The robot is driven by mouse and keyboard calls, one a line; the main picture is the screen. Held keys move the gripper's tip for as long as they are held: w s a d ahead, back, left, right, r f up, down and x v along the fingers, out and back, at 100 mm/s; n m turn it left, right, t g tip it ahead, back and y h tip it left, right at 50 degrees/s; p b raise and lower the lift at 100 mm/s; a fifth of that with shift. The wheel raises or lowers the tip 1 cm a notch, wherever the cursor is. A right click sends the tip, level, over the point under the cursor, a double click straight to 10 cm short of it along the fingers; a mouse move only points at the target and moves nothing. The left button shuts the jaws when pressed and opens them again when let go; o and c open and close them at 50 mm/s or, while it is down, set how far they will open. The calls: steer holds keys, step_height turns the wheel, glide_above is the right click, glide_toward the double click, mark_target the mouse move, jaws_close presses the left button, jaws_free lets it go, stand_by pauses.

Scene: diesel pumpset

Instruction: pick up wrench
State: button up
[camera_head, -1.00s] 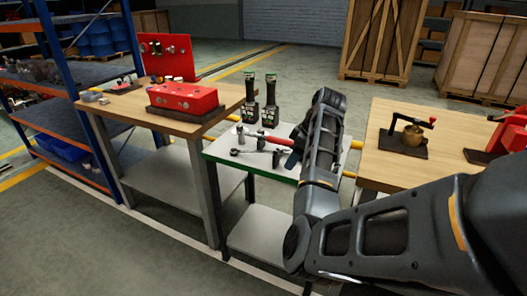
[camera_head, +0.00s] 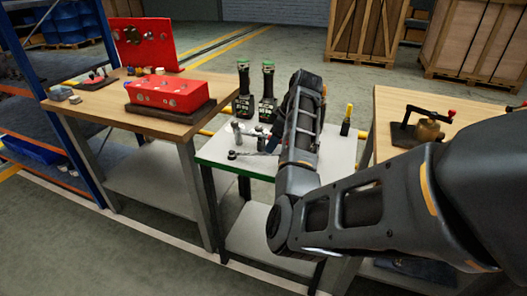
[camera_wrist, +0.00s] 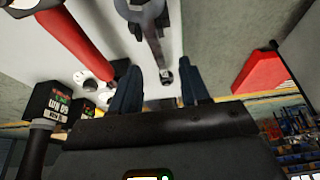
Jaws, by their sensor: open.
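A grey metal wrench (camera_wrist: 153,42) lies on the white top of the small green-edged table (camera_head: 216,157). In the wrist view its shaft points down toward the space between my fingers, and its large end is at the top edge. In the head view one end of the wrench (camera_head: 240,154) shows left of my arm; the rest is hidden. My gripper (camera_wrist: 161,88) is open, with its two dark blue fingers apart and nothing held between them. In the head view my arm covers most of the gripper. I cannot tell whether the fingers touch the table.
A red-handled tool (camera_wrist: 75,38) lies left of the wrench. Two black-and-green cordless tools (camera_head: 244,92) stand at the table's back. A yellow-topped bottle-like item (camera_head: 347,121) stands right of my arm. Wooden workbenches flank the table, with a red block (camera_head: 170,93) on the left one.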

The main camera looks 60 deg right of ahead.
mark_target(267, 154)
steer(key=x, duration=0.7)
steer(key=shift+s+d, duration=0.15)
jaws_close()
stand_by(1.2)
